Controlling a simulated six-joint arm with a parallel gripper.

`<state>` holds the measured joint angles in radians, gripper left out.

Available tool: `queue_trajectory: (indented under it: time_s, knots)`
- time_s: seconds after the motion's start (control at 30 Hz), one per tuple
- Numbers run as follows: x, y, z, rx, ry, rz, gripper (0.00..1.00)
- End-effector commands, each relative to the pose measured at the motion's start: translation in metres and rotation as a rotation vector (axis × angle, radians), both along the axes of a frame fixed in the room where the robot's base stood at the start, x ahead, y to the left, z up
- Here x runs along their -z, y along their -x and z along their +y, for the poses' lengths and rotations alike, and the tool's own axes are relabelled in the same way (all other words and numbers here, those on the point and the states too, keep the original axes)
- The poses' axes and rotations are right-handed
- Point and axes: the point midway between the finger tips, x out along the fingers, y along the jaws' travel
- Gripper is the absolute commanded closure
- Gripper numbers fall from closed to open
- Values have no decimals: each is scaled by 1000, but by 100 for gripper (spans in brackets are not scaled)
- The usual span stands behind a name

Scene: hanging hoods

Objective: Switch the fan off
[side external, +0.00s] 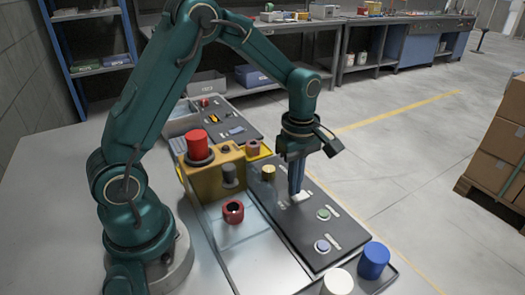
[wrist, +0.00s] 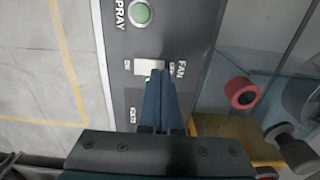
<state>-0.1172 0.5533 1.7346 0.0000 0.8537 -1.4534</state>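The fan switch is a white rocker (wrist: 149,67) on a dark control panel (wrist: 118,40), beside the printed word FAN in the wrist view. In the side view the white switch (side external: 303,197) shows just by my fingertips. My gripper (side external: 297,192) points down onto the panel with its blue fingers together and nothing seen between them. In the wrist view the fingertips (wrist: 160,73) overlap the switch's lower right edge. I cannot tell whether they touch it. A small green spot shows beside the fingertips. The small labels by the switch are too blurred to read surely.
A green button (wrist: 141,13) marked SPRAY sits on the same panel. A yellow box with a red cylinder (side external: 198,146) and a red ring (side external: 233,211) stand to the left.

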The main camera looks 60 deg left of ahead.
Motion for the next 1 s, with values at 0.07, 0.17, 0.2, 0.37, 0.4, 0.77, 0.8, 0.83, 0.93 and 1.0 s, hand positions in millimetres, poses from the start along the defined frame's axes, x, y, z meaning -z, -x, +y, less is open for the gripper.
queue_trajectory:
  time_s: [0.07, 0.17, 0.2, 0.37, 0.4, 0.77, 0.8, 0.83, 0.93, 1.0]
  knots:
    - [1, 0, 0, 0, 0, 1, 100]
    - [3, 0, 0, 0, 0, 1, 100]
    - [4, 0, 0, 0, 0, 1, 100]
    - [6, 0, 0, 0, 0, 2, 100]
    - [6, 0, 0, 0, 0, 2, 100]
    - [12, 0, 0, 0, 0, 0, 100]
    - [12, 0, 0, 0, 0, 1, 100]
    - [12, 0, 0, 0, 0, 1, 100]
    - [13, 0, 0, 0, 0, 0, 100]
    - [11, 0, 0, 0, 0, -1, 100]
